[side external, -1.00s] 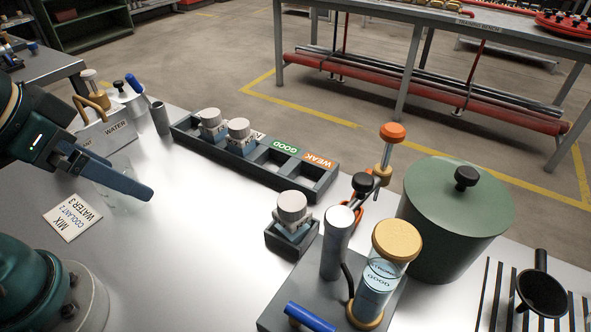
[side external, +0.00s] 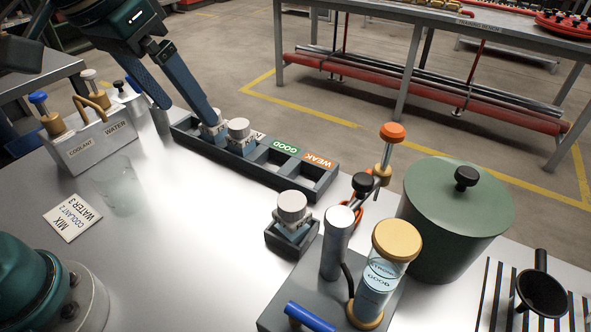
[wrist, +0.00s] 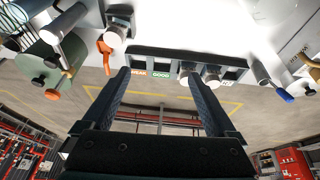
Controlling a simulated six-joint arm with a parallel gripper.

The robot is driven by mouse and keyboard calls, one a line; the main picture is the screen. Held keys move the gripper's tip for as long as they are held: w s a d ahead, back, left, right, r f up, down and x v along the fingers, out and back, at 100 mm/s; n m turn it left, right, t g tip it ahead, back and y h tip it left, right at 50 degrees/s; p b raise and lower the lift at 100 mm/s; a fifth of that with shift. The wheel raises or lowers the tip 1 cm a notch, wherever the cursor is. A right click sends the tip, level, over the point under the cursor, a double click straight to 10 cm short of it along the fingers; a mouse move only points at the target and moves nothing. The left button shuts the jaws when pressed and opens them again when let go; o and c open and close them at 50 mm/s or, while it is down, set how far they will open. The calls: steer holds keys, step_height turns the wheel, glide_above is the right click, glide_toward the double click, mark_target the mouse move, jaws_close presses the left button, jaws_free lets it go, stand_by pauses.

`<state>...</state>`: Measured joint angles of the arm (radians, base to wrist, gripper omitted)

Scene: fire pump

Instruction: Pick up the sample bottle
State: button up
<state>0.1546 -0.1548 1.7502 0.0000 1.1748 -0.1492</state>
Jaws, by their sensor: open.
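Several small square sample bottles with pale round caps are in view. Two, a left one (side external: 208,130) and a right one (side external: 239,130), stand in the left part of the dark rack (side external: 270,192). A third bottle (side external: 292,210) stands in a small dark holder nearer the front. My gripper (side external: 187,111) is open and empty above the rack's left end; one finger overlaps the left bottle in the side view, and contact cannot be told. In the wrist view, the gripper (wrist: 159,73) shows spread fingers, with the rack bottles by one fingertip.
A glass beaker (side external: 119,188) and label card (side external: 72,217) lie left of centre. A coolant/water caddy (side external: 88,153) stands behind them. A tester with a clear cylinder (side external: 378,277) and a green pot (side external: 455,225) stand right. The middle front of the bench is clear.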

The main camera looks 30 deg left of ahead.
steer(key=w+d+f+m+g, duration=0.1)
steer(key=w+d+f+g, duration=0.1)
steer(key=w+d+f, duration=0.4)
steer(key=m+g, duration=0.1)
glide_above(292, 201)
steer(key=w+a, duration=0.1)
steer(key=a, duration=0.1)
step_height(292, 201, down, 3)
steer(key=shift+m+g+y, duration=0.3)
steer(key=shift+m+g, duration=0.1)
steer(key=shift+g, duration=0.1)
steer(key=f, duration=0.1)
steer(key=d+f, duration=0.1)
steer(key=f, duration=0.2)
steer(key=shift+s+d+f, duration=0.2)
steer(key=shift+s+d, duration=0.15)
steer(key=shift+s+d+f, duration=0.15)
steer(key=shift+s+f, duration=0.05)
steer(key=shift+f, duration=2.55)
steer(key=shift+c, duration=0.3)
jaws_close()
